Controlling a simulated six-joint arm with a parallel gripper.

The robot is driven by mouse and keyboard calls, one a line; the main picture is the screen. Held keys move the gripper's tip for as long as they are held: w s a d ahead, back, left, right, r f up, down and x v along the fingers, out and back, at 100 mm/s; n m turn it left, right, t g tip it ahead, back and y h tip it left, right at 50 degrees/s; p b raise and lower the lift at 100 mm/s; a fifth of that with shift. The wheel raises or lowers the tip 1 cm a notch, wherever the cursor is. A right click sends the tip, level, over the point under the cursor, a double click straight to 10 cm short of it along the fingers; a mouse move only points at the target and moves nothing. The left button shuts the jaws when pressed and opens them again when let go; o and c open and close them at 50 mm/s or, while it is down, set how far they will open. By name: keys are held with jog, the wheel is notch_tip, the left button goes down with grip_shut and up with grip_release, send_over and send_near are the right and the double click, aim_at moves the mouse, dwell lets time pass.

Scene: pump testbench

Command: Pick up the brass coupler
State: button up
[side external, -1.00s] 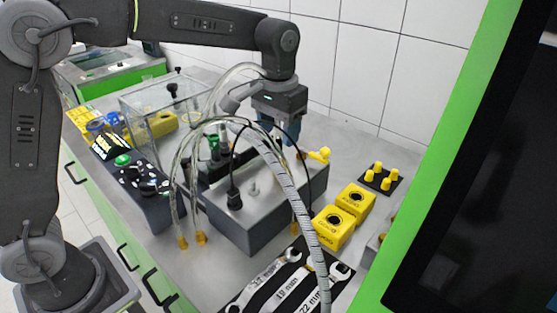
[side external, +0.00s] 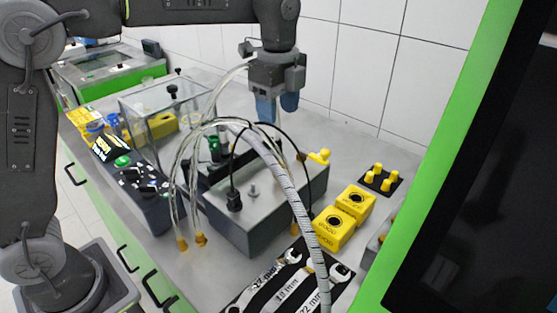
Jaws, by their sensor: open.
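My gripper (side external: 277,105) is open and empty, with two blue fingertips pointing down. It hangs in the air above the back of the grey pump box (side external: 262,200). Small brass-coloured fittings sit at the ends of the clear hoses: one fitting (side external: 182,243) and a second fitting (side external: 200,239) on the bench at the box's left front. Another brass-coloured part (side external: 301,158) shows by the yellow-handled valve (side external: 319,156) at the back right of the box. I cannot tell which of these, if any, is the brass coupler. All are apart from the gripper.
Hoses and a ribbed grey hose (side external: 290,190) arch over the box below the gripper. Two yellow blocks (side external: 345,215), yellow knobs (side external: 382,178) and wrenches (side external: 290,285) lie to the right and front. A clear case (side external: 150,115) and control panel (side external: 140,180) stand left.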

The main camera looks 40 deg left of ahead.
aim_at(278, 153)
notch_tip(278, 153, down, 13)
jog(key=m, duration=0.3)
dwell(0.6)
grip_shut()
dwell(0.4)
jog(key=shift+r, duration=0.1)
